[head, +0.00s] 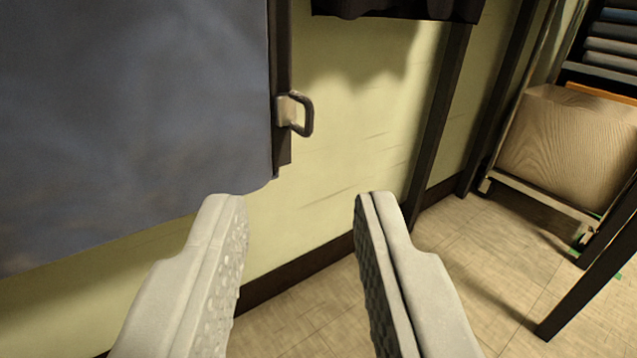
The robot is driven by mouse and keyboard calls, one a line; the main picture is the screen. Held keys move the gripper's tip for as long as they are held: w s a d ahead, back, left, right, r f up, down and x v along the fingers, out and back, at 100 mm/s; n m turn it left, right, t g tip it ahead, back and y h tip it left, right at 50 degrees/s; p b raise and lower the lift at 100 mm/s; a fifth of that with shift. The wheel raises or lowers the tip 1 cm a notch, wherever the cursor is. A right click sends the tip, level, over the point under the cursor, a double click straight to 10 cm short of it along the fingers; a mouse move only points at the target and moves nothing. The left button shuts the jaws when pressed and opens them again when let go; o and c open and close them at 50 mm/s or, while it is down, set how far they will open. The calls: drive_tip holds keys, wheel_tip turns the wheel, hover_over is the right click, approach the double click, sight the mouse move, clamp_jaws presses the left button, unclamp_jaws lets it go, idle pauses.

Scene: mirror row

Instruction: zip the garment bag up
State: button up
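The garment bag (140,110) is a blue-grey hanging panel that fills the upper left. A dark zip strip (281,60) runs down its right edge. The zip slider (287,110) sits low on that strip, a pale block with a dark loop-shaped pull (306,115) sticking out to the right. My gripper (300,200) is open and empty. Its two pale fingers are spread wide below the slider and apart from it, with the pull above the gap between them. The top of the bag is out of view.
A yellow-green wall (340,130) with dark posts stands behind. A dark hanging cloth (397,8) shows at the top. At right, a wood-grained box (570,145) sits on a rack, with a dark leg (590,285) in front. The tiled floor (480,270) is clear in the middle.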

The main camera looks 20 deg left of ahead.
sight(309, 116)
drive_tip(key=f+x, duration=0.1)
drive_tip(key=x, duration=0.5)
drive_tip(key=f+x, duration=0.1)
drive_tip(key=x, duration=0.5)
drive_tip(key=f+x, duration=0.1)
drive_tip(key=x, duration=0.5)
drive_tip(key=shift+w+d, duration=0.1)
drive_tip(key=shift+d, duration=0.1)
drive_tip(key=shift+c, duration=0.2)
clamp_jaws()
